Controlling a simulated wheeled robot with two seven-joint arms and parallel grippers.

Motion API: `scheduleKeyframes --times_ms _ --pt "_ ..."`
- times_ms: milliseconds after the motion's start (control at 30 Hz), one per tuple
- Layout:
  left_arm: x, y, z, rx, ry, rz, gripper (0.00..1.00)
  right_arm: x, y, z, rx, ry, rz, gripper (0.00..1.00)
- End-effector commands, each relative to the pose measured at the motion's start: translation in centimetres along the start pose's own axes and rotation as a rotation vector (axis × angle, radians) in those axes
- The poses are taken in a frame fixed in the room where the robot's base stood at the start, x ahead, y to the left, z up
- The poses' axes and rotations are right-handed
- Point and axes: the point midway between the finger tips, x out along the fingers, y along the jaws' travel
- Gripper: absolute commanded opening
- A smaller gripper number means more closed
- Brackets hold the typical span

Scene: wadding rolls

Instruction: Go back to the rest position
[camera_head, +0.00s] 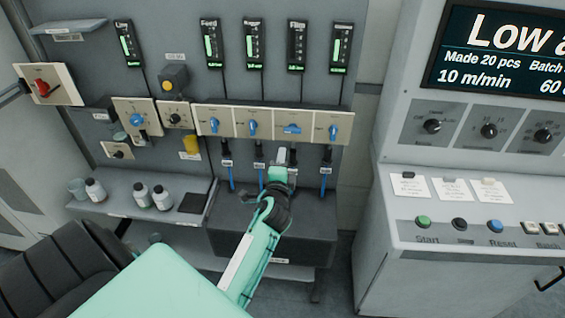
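My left gripper (286,158) is at the end of the mint-green arm, in front of the grey wall panel. It is just below the row of blue valve handles, among the dark fittings with blue tubes. The third blue handle (292,129) from the left in that row lies horizontal and is directly above the gripper. The neighbouring blue handles (252,129) stand upright. The fingers are small and seen from behind, so I cannot tell whether they are open or hold anything. My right gripper is not in view.
A grey box (270,235) sits below the tubes. A shelf at left holds white bottles (95,190) and a dark pad (193,203). A red knob (42,87) sticks out at far left. A control console (470,260) with buttons and a screen stands at right.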

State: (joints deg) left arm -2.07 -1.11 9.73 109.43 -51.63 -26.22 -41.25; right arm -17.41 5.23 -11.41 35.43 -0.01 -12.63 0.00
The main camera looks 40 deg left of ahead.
Motion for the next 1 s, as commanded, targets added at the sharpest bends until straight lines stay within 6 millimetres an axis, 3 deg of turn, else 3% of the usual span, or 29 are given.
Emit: scheduleKeyframes --times_ms 267,433,567,667,767,867,1000 --pt "0.0 0.0 0.0 0.0 0.0 0.0 0.38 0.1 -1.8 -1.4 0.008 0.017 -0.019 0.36" --pt "0.0 0.1 0.0 0.0 0.001 0.002 0.38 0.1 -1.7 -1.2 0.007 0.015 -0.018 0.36" --pt "-0.1 2.8 -0.7 -0.023 0.022 0.051 0.38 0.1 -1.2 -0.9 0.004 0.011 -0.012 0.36" --pt "-0.6 8.0 -2.0 -0.072 0.06 0.147 0.38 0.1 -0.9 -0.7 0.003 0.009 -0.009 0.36" --pt "-2.1 15.2 -3.3 -0.144 0.098 0.283 0.38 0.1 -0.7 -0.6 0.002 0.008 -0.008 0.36" --pt "-4.6 22.5 -4.2 -0.221 0.117 0.428 0.38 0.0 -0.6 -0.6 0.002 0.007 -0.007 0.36" --pt "-9.6 32.2 -4.3 -0.327 0.106 0.629 0.38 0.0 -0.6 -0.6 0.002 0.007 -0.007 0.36"
